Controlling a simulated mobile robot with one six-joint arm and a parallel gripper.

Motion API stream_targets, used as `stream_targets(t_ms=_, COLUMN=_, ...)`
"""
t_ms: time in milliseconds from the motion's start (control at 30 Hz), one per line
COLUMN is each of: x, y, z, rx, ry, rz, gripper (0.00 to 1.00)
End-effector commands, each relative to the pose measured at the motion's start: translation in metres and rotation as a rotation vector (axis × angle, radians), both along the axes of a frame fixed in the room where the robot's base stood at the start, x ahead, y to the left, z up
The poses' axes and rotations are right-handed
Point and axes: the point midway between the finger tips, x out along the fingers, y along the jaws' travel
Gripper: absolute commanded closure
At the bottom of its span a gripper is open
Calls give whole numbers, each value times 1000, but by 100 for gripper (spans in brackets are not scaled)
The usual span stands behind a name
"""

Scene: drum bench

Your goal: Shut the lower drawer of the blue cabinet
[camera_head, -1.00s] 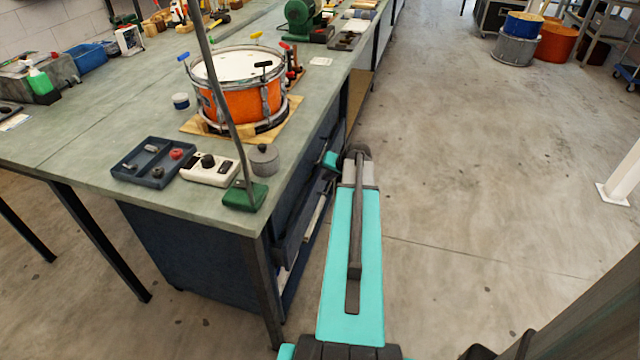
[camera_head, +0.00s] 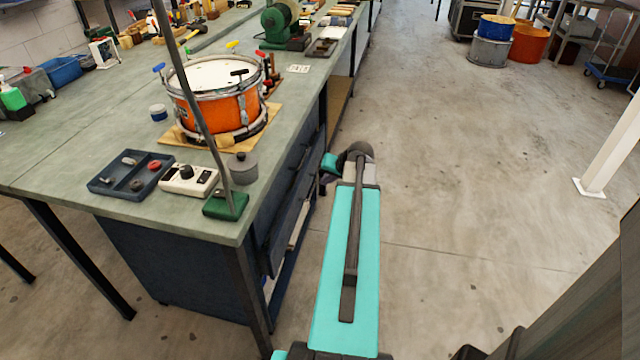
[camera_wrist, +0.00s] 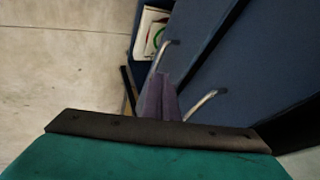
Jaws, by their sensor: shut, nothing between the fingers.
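The dark blue cabinet (camera_head: 175,265) stands under the near end of the bench, its drawer side facing right. In the head view a drawer (camera_head: 288,238) low on that side stands out from the cabinet, with pale contents showing behind its front. In the wrist view blue fronts (camera_wrist: 252,50) with two silver handles fill the upper right, and an open compartment (camera_wrist: 148,32) holds something white with a green ring. My gripper (camera_head: 326,172) is beside the cabinet's drawer side, shut and empty. Its fingers (camera_wrist: 158,100) show in the wrist view near the handles; contact cannot be told.
A bench leg (camera_head: 250,300) stands at the cabinet's near corner. On the bench top are an orange drum (camera_head: 222,108), a parts tray (camera_head: 130,186) and a green-based stand (camera_head: 226,205). The concrete floor (camera_head: 470,190) to the right is clear, with a white post (camera_head: 610,150) farther right.

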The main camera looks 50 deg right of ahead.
Motion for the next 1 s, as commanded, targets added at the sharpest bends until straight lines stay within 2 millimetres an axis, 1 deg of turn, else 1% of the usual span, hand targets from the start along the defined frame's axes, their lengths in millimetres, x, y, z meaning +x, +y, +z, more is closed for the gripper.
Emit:
stream_targets(t_ms=33, x=-6, y=3, z=8, rx=-1, ry=-1, rz=0, gripper=100)
stream_targets(t_ms=100, x=-12, y=5, z=16, rx=-1, ry=-1, rz=-1, gripper=100)
stream_targets(t_ms=300, x=-23, y=8, z=33, rx=-1, ry=0, rz=1, gripper=100)
stream_targets(t_ms=467, x=-27, y=9, z=38, rx=1, ry=1, rz=3, gripper=100)
stream_targets(t_ms=733, x=-26, y=9, z=38, rx=1, ry=1, rz=3, gripper=100)
stream_targets(t_ms=767, x=-26, y=9, z=38, rx=1, ry=1, rz=3, gripper=97)
stream_targets(t_ms=900, x=-26, y=10, z=38, rx=1, ry=1, rz=4, gripper=73)
stream_targets(t_ms=1000, x=-25, y=11, z=37, rx=2, ry=2, rz=5, gripper=72)
